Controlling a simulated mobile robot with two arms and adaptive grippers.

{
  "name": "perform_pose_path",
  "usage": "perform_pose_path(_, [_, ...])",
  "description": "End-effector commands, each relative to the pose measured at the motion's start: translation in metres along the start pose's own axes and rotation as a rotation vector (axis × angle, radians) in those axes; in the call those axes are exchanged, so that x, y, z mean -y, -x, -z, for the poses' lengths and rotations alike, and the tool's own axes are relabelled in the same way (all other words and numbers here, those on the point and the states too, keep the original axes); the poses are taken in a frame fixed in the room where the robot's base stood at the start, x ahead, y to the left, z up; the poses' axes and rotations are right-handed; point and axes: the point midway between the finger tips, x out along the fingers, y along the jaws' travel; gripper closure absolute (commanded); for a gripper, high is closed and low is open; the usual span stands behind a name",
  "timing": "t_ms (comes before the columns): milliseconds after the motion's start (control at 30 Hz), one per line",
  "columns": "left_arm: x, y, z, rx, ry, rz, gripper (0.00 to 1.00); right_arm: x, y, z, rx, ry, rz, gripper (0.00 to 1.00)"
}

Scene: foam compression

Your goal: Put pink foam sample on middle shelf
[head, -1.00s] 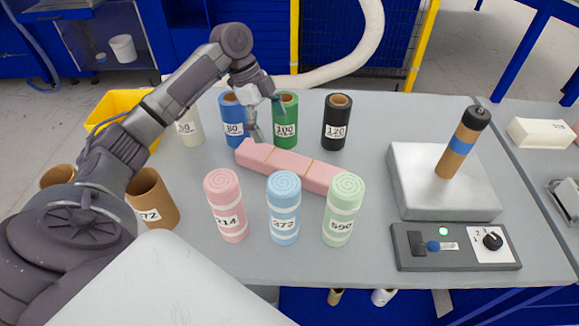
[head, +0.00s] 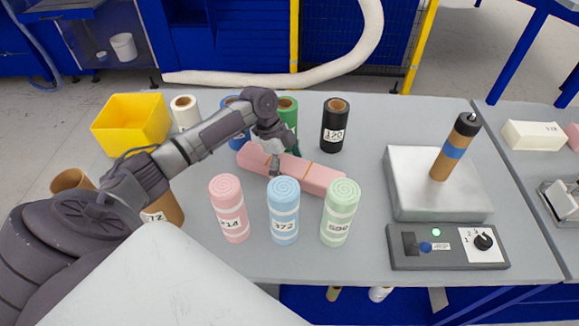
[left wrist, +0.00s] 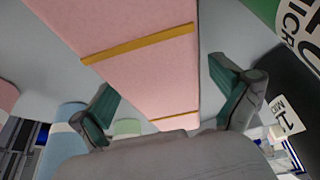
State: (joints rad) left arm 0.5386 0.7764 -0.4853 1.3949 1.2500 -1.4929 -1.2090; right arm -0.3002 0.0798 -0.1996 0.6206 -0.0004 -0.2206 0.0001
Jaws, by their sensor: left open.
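A long pink foam block (head: 322,178) with thin yellow bands lies on the grey table, behind the row of foam rolls. My left gripper (head: 276,168) is over its left half in the head view, fingers pointing down. In the left wrist view the pink foam block (left wrist: 140,68) runs between the two open green-padded fingers (left wrist: 170,106), one on each side, with gaps visible. A pink foam roll (head: 229,210) labelled 214 stands upright at the front. My right gripper is not in view. I see no shelf I can identify as the middle one.
A blue roll (head: 283,212) and a green roll (head: 341,212) stand in front of the block. Film rolls, including a black one (head: 335,128), stand behind. A yellow bin (head: 130,125) is at back left. A metal plate (head: 408,190) and control box (head: 448,258) are right.

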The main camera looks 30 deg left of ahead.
Motion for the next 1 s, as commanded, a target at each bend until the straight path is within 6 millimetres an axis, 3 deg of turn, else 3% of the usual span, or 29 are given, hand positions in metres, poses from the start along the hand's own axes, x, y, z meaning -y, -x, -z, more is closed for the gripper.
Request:
perform_pose_path(167, [0.0, 0.0, 0.0, 0.0, 0.0, 0.0, 0.0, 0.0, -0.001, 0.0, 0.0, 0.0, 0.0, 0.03])
perform_pose_path(400, [0.0, 0.0, 0.0, 0.001, 0.0, 0.0, 0.4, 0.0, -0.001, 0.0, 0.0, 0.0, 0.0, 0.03])
perform_pose_path(500, [0.0, 0.0, 0.0, 0.001, 0.0, 0.0, 0.53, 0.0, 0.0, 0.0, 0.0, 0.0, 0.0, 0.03])
perform_pose_path(833, [0.001, 0.003, 0.001, 0.001, -0.001, 0.001, 0.53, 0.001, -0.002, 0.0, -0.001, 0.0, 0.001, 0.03])
perform_pose_path(1000, [0.001, 0.017, 0.006, 0.001, -0.002, 0.004, 0.53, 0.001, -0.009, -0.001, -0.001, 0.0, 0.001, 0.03])
